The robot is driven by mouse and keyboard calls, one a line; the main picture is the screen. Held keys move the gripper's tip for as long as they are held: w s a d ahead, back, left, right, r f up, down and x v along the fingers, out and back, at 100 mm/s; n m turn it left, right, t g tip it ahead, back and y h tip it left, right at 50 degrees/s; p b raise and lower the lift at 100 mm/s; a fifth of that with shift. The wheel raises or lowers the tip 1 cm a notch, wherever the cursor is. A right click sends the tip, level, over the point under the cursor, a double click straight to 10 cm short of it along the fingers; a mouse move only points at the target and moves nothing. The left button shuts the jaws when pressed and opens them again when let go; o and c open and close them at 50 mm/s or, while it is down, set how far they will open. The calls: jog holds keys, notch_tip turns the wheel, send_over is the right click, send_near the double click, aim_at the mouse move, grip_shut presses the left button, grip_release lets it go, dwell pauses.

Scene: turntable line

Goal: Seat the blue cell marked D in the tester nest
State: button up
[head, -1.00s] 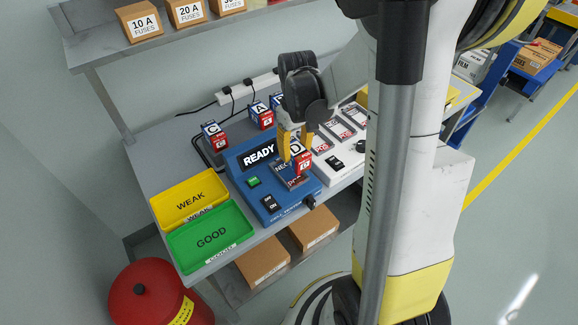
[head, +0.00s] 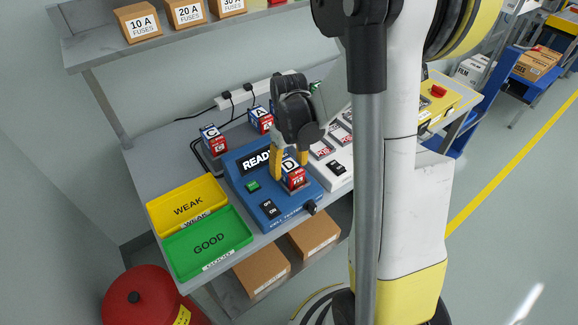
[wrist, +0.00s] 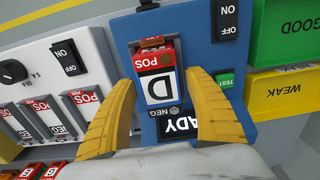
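The blue cell marked D (head: 291,168) stands in the nest of the blue cell tester (head: 240,180), its letter facing up and its red POS part toward the tester's front. In the wrist view the cell (wrist: 160,86) lies between my two yellow fingers, with a narrow gap on each side. My gripper (wrist: 160,78) is open around it, and also shows over the nest in the head view (head: 290,172). The cell covers most of the nest, so I cannot tell if it is fully down. The tester's READY display is partly hidden by a finger.
Cells C (head: 212,138) and A (head: 261,120) stand behind the tester. A yellow WEAK tray (head: 160,215) and a green GOOD tray (head: 180,258) lie to its left. A white charger (wrist: 60,85) with several empty-looking slots is close beside the tester.

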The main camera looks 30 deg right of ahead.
aim_at(289, 165)
notch_tip(289, 165, up, 12)
jog(key=p, duration=0.5)
jog(key=s+a+r+t, duration=0.7)
jog(key=s+a+r, duration=0.3)
jog(key=a, duration=0.3)
jog(key=shift+s+a, duration=0.25)
jog(key=shift+s, duration=0.15)
notch_tip(289, 165, down, 2)
jog(key=b, duration=0.2)
jog(key=shift+f+b, duration=0.1)
jog(key=shift+b, duration=0.2)
dwell(1.5)
